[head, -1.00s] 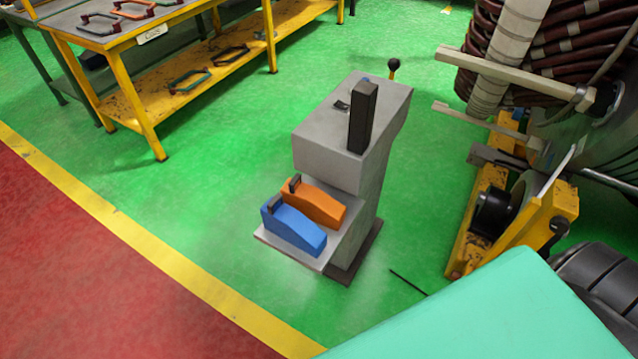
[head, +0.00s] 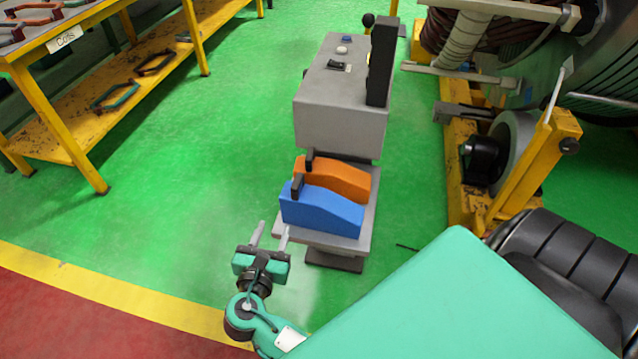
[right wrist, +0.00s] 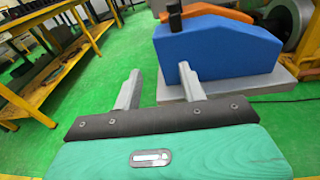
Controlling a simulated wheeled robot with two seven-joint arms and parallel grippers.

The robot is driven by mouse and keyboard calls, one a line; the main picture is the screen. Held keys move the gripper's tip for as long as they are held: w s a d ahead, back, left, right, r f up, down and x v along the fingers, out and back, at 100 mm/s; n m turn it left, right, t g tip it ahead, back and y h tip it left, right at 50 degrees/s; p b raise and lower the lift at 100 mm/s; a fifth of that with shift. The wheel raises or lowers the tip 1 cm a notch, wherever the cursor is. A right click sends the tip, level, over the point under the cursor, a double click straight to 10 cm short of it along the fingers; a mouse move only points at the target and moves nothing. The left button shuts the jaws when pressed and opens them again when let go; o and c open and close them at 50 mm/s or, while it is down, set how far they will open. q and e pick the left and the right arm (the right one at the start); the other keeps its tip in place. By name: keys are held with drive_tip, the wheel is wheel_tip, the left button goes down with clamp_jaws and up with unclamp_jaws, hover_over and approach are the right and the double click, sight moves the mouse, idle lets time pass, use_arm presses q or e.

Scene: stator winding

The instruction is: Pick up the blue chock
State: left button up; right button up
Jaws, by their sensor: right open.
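The blue chock (head: 322,210) sits on the near part of a grey shelf, with its small black handle (head: 297,186) standing up at its left end. The orange chock (head: 338,178) lies right behind it. My right gripper (head: 270,232) is open and empty, in front and to the left of the blue chock, apart from it. In the right wrist view the two fingers (right wrist: 158,85) point towards the blue chock (right wrist: 218,50); the right finger overlaps its face in the picture. I cannot tell the exact gap. My left gripper is not in view.
The grey shelf (head: 362,235) belongs to a grey pedestal (head: 335,115) with a black upright post (head: 381,60). A yellow table (head: 75,125) stands at the left. A yellow machine frame (head: 467,190) stands at the right. Green floor around the pedestal's left is clear.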

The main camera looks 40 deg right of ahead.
drive_tip(key=h, duration=0.2)
approach(301, 174)
drive_tip(key=w, duration=0.1)
drive_tip(key=d, duration=0.1)
drive_tip(key=w+d+b, duration=0.1)
drive_tip(key=shift+w+d+f+g, duration=0.25)
drive_tip(key=shift+w+g, duration=0.05)
drive_tip(key=shift+x, duration=0.95)
drive_tip(key=x, duration=0.3)
drive_tip(key=shift+w+d+f+b, duration=0.1)
drive_tip(key=shift+w+d+b, duration=0.1)
drive_tip(key=shift+b, duration=0.2)
drive_tip(key=shift+w+d, duration=0.2)
drive_tip(key=shift+d, duration=0.1)
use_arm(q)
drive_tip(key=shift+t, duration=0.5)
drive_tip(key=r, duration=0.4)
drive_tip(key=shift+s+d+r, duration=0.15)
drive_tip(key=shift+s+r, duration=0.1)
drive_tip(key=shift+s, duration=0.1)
use_arm(e)
drive_tip(key=shift+c, duration=0.4)
clamp_jaws()
